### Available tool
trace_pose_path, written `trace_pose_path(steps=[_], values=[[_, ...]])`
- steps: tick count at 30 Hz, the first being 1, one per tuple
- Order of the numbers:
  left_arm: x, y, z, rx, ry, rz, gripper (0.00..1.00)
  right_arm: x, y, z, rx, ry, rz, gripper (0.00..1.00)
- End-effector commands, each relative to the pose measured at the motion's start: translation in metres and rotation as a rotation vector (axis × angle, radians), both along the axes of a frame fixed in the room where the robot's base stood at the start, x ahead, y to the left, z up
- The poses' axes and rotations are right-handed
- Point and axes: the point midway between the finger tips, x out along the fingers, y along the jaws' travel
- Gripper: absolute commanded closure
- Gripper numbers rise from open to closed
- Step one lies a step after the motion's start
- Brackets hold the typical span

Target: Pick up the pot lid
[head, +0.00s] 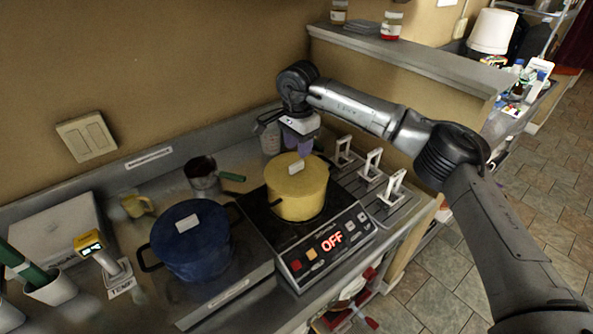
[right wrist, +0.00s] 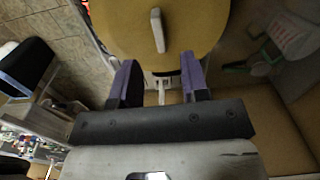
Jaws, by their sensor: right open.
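A yellow pot (head: 298,205) stands on the dark cooktop with its yellow lid (head: 283,180) on top. The lid has a pale bar handle (head: 296,167). In the right wrist view the lid (right wrist: 190,30) fills the top middle, with its handle (right wrist: 157,30) pointing lengthwise. My right gripper (head: 304,149) is open and empty, just behind and above the lid, apart from the handle. In the right wrist view its two purple fingers (right wrist: 158,75) are spread, with the handle ahead of the gap. A blue pot (head: 190,245) with a blue lid stands left. My left gripper is not in view.
The cooktop panel (head: 325,242) reads OFF. Several white upright handles (head: 371,165) stand right of the yellow pot. A small metal saucepan (head: 202,178) and a clear measuring cup (head: 270,138) stand behind. A wall ledge (head: 410,62) rises behind my right arm.

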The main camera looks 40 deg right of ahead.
Motion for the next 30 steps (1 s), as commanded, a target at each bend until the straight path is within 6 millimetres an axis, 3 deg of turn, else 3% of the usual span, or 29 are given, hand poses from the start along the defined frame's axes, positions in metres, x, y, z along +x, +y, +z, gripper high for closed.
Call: trace_pose_path(steps=[5, 15, 25, 30], values=[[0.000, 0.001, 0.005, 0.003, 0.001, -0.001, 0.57, 0.000, 0.001, -0.008, -0.001, 0.002, 0.000, 0.58], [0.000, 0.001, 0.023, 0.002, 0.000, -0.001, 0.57, -0.001, 0.005, -0.048, 0.000, 0.001, 0.000, 0.58], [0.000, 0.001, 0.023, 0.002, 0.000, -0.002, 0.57, -0.001, 0.005, -0.055, 0.001, 0.000, 0.000, 0.58], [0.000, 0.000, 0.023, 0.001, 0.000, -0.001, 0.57, -0.001, 0.005, -0.055, 0.001, 0.000, 0.000, 0.73]])
